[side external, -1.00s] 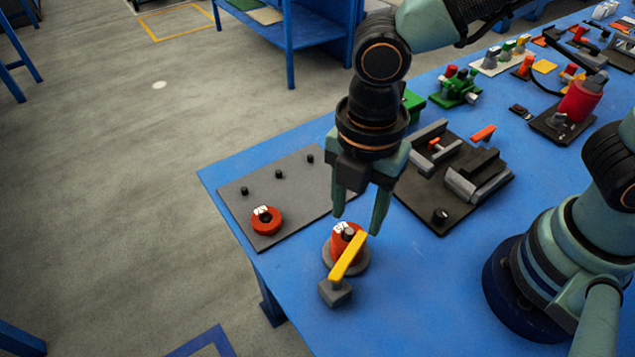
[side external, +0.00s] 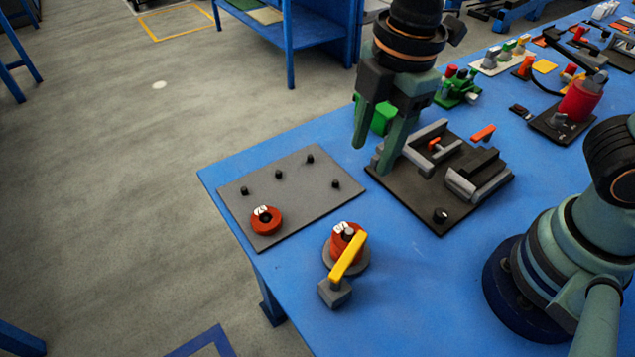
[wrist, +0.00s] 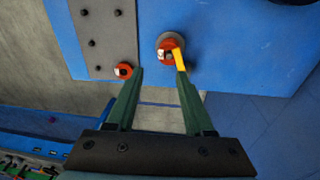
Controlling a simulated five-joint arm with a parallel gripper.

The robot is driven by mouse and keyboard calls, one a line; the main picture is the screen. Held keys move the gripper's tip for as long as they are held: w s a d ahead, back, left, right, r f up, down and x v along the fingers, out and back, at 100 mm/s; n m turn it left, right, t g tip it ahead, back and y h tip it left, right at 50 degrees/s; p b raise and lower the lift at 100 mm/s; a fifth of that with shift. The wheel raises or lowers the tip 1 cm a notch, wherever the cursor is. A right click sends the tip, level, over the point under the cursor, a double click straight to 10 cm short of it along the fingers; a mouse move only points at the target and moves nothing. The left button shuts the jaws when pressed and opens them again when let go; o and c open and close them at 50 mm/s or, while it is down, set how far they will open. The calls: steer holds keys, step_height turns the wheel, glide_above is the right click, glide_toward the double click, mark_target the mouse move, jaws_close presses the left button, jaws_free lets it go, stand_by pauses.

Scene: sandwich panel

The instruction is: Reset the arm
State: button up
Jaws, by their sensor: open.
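My gripper (side external: 378,150) is open and empty, raised above the table between the grey peg plate and the dark fixture board. In the wrist view its two green fingers (wrist: 157,75) are spread apart with nothing between them. A red round part with a yellow lever (side external: 347,255) stands on a grey disc near the table's front edge. It also shows in the wrist view (wrist: 167,48), beyond the fingertips. A red ring (side external: 266,220) with a white label sits at the near left corner of the grey peg plate (side external: 300,210).
The dark fixture board (side external: 420,215) with grey blocks lies right of my gripper, with a green block (side external: 383,118) behind it. A red cylinder (side external: 580,100) on a base and several small fixtures stand farther back.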

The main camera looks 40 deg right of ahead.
steer(key=w+d+r+m+t, duration=0.1)
steer(key=d+r+m+t, duration=0.1)
steer(key=d+m, duration=0.6)
steer(key=w+d+r+m+t, duration=0.2)
steer(key=d+m, duration=0.7)
steer(key=d, duration=0.1)
steer(key=shift+w+r+h, duration=0.15)
steer(key=shift+h, duration=0.25)
